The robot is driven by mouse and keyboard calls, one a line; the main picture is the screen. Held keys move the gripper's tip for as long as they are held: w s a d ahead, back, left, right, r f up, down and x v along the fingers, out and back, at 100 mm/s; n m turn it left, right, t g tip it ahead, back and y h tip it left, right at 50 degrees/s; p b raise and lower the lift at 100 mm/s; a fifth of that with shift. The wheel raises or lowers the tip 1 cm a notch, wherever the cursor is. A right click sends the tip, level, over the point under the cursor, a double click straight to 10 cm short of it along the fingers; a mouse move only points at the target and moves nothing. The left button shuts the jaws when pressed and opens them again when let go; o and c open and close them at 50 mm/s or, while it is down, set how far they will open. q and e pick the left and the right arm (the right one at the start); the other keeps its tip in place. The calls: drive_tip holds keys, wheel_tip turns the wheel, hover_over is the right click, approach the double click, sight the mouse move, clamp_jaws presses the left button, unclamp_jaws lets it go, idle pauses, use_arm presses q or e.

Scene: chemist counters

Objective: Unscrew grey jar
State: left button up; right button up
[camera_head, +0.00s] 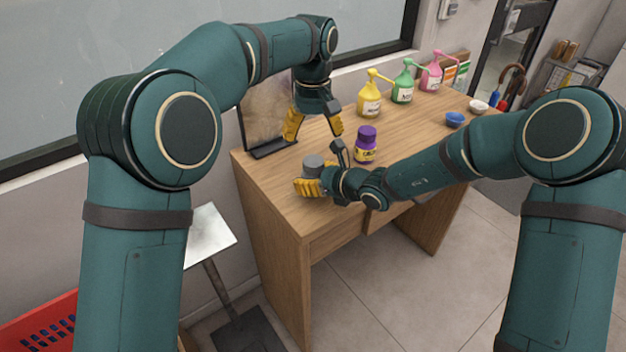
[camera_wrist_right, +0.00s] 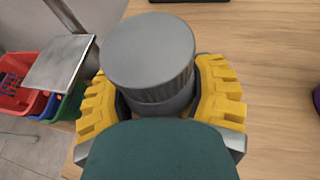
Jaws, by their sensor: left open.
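The grey jar (camera_head: 313,165) stands upright on the wooden counter near its left end, with its ribbed grey lid (camera_wrist_right: 150,50) on top. My right gripper (camera_head: 311,187) is low at the jar, with its yellow fingers on both sides of it. In the right wrist view the fingers (camera_wrist_right: 158,98) lie close against the jar's lower part, below the lid; the contact itself is partly hidden. My left gripper (camera_head: 315,124) is open and empty, pointing down above the counter, up and slightly behind the jar.
A purple-capped jar (camera_head: 366,146) stands right of the grey jar. A dark-framed stand (camera_head: 266,118) is behind. Yellow (camera_head: 371,97), green (camera_head: 402,86) and pink (camera_head: 431,76) pump bottles and blue (camera_head: 455,119) and white (camera_head: 479,107) bowls stand farther right.

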sight(313, 160)
use_arm(q)
drive_tip(key=shift+c, duration=1)
use_arm(e)
clamp_jaws()
use_arm(q)
drive_tip(key=m, duration=0.2)
drive_tip(key=shift+a+r+m+h, duration=0.3)
drive_tip(key=shift+r, duration=0.1)
drive_tip(key=m, duration=0.3)
drive_tip(key=shift+r, duration=0.15)
drive_tip(key=m, duration=0.5)
drive_tip(key=shift+m, duration=0.4)
drive_tip(key=m, duration=0.5)
drive_tip(key=shift+d+f, duration=0.1)
drive_tip(key=shift+f, duration=0.1)
drive_tip(key=m, duration=0.3)
drive_tip(key=shift+m, duration=0.4)
drive_tip(key=m, duration=0.5)
drive_tip(key=shift+s+d+f, duration=0.1)
drive_tip(key=shift+d+f, duration=0.05)
drive_tip(key=m, duration=0.5)
drive_tip(key=shift+f, duration=0.1)
drive_tip(key=m, duration=0.5)
drive_tip(key=shift+d+f+y, duration=0.1)
drive_tip(key=shift+d+y, duration=0.05)
drive_tip(key=shift+y, duration=0.25)
drive_tip(key=shift+m, duration=0.3)
drive_tip(key=shift+f, duration=4)
